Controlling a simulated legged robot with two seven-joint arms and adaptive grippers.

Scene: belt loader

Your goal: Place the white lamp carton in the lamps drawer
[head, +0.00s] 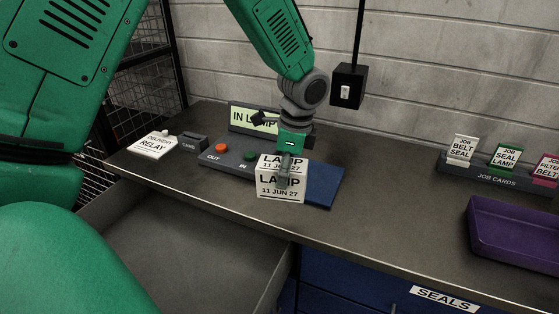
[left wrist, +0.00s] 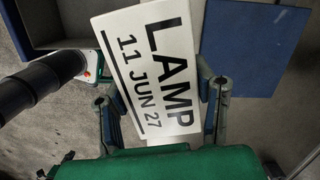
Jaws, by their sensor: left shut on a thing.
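The white lamp carton (head: 280,186), printed "LAMP 11 JUN 27", is at the front left of the blue pad on the counter. My left gripper (head: 289,165) reaches down from above and is shut on it. In the left wrist view the carton (left wrist: 150,62) sits tilted between the two fingers of the gripper (left wrist: 163,100). I cannot tell whether its base touches the pad or hangs just above. An open grey drawer (head: 190,255) lies below the counter's front edge at the left; no label shows on it. My right gripper is out of view.
A console (head: 232,160) with red and green buttons and an "IN LAMP" display (head: 252,118) stands behind the carton. A delivery relay card (head: 154,145) is at the left. Job cards (head: 497,178) and a purple tray (head: 510,240) are at the right. The seals drawer (head: 400,295) is shut.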

